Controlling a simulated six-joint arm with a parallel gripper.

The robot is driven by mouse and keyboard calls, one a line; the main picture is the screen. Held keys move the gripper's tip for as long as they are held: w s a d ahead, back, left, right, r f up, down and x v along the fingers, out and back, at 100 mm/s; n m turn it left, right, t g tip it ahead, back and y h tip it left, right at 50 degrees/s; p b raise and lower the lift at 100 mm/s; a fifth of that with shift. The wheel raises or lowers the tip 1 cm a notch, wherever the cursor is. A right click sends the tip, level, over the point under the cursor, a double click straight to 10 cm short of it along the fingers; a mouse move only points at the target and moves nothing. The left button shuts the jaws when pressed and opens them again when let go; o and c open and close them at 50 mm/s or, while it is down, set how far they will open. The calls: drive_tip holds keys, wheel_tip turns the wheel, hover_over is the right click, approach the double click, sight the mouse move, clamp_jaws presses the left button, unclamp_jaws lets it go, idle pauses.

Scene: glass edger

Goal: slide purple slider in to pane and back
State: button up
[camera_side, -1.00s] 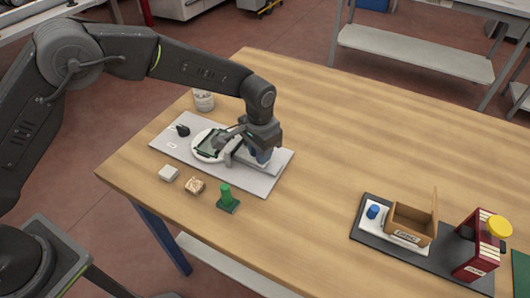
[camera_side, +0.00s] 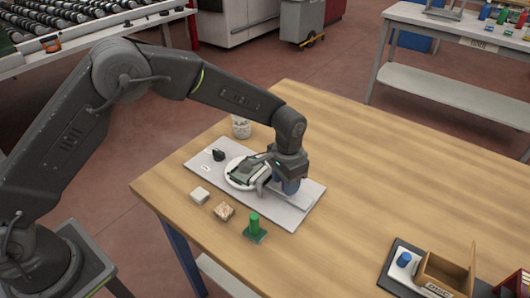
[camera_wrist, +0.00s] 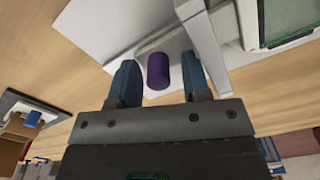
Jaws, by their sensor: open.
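The purple slider knob (camera_wrist: 158,71) shows in the wrist view as an upright-looking cylinder between my gripper's two blue fingers. My gripper (camera_wrist: 160,80) is open, with a gap on each side of the knob. In the side view my gripper (camera_side: 287,186) is low over the right part of the grey plate (camera_side: 297,212) and hides the knob. The dark-framed glass pane (camera_side: 245,172) lies on a round white disc (camera_side: 234,184), left of my gripper. A grey bracket (camera_wrist: 207,50) stands beside my right finger in the wrist view, between the knob and the pane.
A black knob (camera_side: 218,155) is on the plate's far left. A white block (camera_side: 200,195), a brown-patterned block (camera_side: 224,211) and a green handled piece (camera_side: 254,228) stand in front of the plate. A white cup (camera_side: 241,127) is behind it. The table to the right is mostly clear.

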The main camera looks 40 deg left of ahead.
drive_tip(key=d, duration=0.3)
drive_tip(key=shift+d, duration=0.4)
wheel_tip(320, 180, up, 15)
drive_tip(key=s+a+r+n+t, duration=0.2)
drive_tip(key=s+a+r, duration=0.9)
drive_tip(key=s+a, duration=0.1)
drive_tip(key=shift+a+t+h, duration=0.3)
drive_tip(key=shift+a+t, duration=0.1)
drive_tip(key=shift+a, duration=0.4)
drive_tip(key=w+d+f+m+g, duration=0.2)
drive_tip(key=w+d+f+g, duration=0.1)
drive_tip(key=w+d+f, duration=0.9)
wheel_tip(320, 180, down, 14)
drive_tip(key=shift+d+f, duration=0.1)
